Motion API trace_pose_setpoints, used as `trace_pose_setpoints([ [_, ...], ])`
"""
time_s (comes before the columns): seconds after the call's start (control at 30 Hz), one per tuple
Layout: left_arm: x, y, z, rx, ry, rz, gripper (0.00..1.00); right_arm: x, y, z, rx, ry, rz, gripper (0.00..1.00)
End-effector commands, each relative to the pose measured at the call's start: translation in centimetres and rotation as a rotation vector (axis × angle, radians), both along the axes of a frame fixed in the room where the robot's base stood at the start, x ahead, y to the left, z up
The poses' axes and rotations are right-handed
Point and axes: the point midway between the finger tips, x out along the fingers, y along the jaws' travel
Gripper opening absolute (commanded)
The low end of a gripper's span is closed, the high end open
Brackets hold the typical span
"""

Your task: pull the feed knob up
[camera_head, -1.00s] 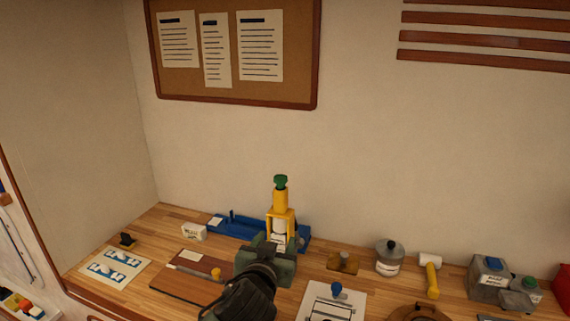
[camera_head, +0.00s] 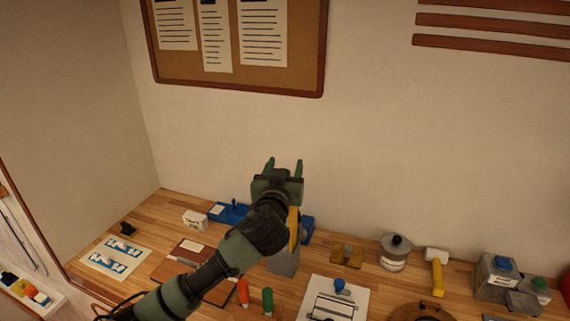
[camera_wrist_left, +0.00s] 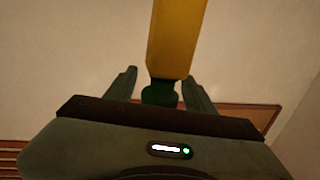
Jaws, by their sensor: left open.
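A green knob (camera_wrist_left: 160,93), which fits the feed knob, shows in the left wrist view at the end of a yellow body (camera_wrist_left: 175,38). In the head view my arm hides the knob, and only a sliver of the yellow body (camera_head: 294,229) shows. My left gripper (camera_head: 283,164) is open and raised in front of the yellow body. In the left wrist view the fingers of my left gripper (camera_wrist_left: 162,88) stand either side of the knob, with a visible gap on each side. My right gripper is not in view.
A blue tray (camera_head: 308,228) lies behind my arm on the wooden bench. An orange-handled tool (camera_head: 243,292) and a green-handled one (camera_head: 267,300) stand at the front. A lidded jar (camera_head: 395,253) and a yellow-handled mallet (camera_head: 437,275) are to the right.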

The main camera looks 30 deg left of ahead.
Motion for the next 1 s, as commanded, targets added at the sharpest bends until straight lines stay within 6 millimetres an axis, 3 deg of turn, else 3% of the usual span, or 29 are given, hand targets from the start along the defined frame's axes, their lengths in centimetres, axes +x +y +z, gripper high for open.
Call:
trace_pose_setpoints([
  [0.07, 0.0, 0.0, 0.0, 0.000, 0.000, 0.000, 0.54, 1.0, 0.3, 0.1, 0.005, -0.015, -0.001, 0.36],
  [0.2, 0.0, 0.0, 0.0, 0.000, 0.000, 0.000, 0.51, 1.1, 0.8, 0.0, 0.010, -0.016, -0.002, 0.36],
  [0.4, 0.0, 0.0, 0.0, 0.000, 0.000, 0.000, 0.00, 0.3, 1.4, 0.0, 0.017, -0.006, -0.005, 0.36],
  [0.53, 0.0, 0.0, 0.4, -0.002, -0.001, 0.000, 0.00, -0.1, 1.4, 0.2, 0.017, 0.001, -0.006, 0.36],
  [0.7, 0.0, 0.0, 2.3, -0.003, -0.003, 0.000, 0.00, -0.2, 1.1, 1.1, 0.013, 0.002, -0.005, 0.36],
  [0.93, 0.0, 0.0, 2.2, 0.001, -0.002, 0.000, 0.00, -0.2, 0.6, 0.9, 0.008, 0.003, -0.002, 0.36],
  [0.97, 0.0, 0.0, 2.2, 0.001, -0.002, 0.000, 0.37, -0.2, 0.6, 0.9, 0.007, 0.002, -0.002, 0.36],
  [1.0, 0.0, 0.0, 2.2, 0.000, -0.001, 0.000, 0.48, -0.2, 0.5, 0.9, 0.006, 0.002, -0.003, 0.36],
])
